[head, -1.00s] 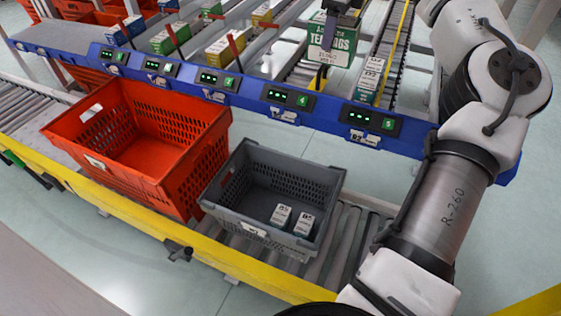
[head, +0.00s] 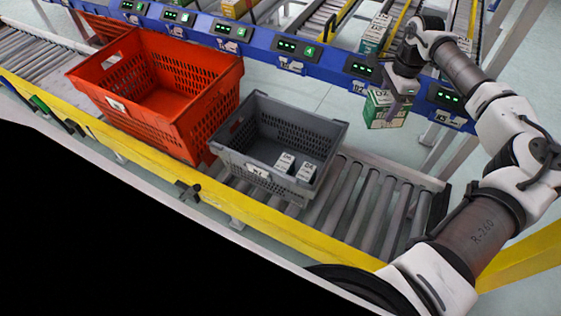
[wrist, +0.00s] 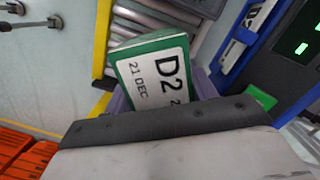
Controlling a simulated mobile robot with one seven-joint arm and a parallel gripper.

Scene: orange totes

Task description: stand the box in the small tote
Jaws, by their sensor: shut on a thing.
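A green and white box (head: 384,112) hangs from my gripper (head: 398,90) in front of the blue shelf edge, right of the totes in the head view. The wrist view shows the box's labelled face (wrist: 158,78), reading "D2 21 DEC", partly behind the gripper body. My gripper is shut on the box and holds it above the right part of the roller conveyor's far side. The small grey tote (head: 330,130) stands on the rollers, left of and nearer than the box.
A larger orange-red tote (head: 185,118) stands just left of the grey tote and looks empty. The blue shelf edge (head: 265,45) with lit displays runs behind. Bare rollers (head: 375,200) lie right of the grey tote, with a yellow rail (head: 270,227) in front.

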